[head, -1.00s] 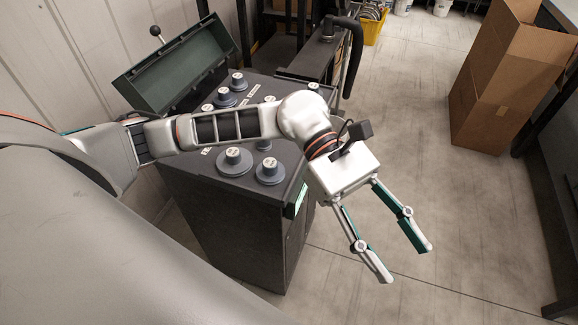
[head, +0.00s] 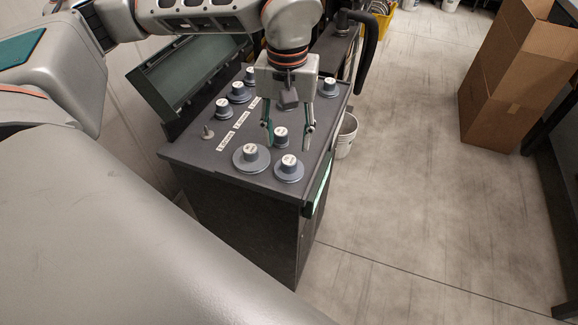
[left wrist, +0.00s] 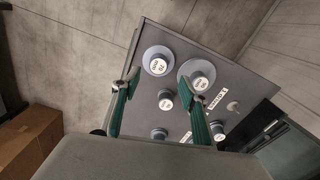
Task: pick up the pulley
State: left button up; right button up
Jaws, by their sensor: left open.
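Several grey stepped pulleys with white-labelled tops stand on the dark cabinet top (head: 190,152). Near its front are a wide pulley (head: 251,158), a middle-sized pulley (head: 289,170) and a small pulley (head: 281,134). In the left wrist view the wide one (left wrist: 198,82), the middle-sized one (left wrist: 157,61) and the small one (left wrist: 166,102) show around and between my fingers. My left gripper (head: 287,143) is open and empty, pointing down over this group. I cannot tell its exact height above them. Which pulley is meant cannot be told. My right gripper is not in view.
More pulleys (head: 222,110) stand farther back, beside white label strips and a bare peg (head: 208,132). An open dark green lid or tray (head: 190,70) rises at the cabinet's left. A white bucket (head: 346,135) and cardboard boxes (head: 515,75) stand right; the floor between is clear.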

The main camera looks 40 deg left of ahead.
aim_at(289, 160)
pick_arm(q)
jog(key=f, duration=0.6)
jog(key=shift+d+f, duration=0.15)
jog(key=shift+d, duration=0.1)
grip_shut()
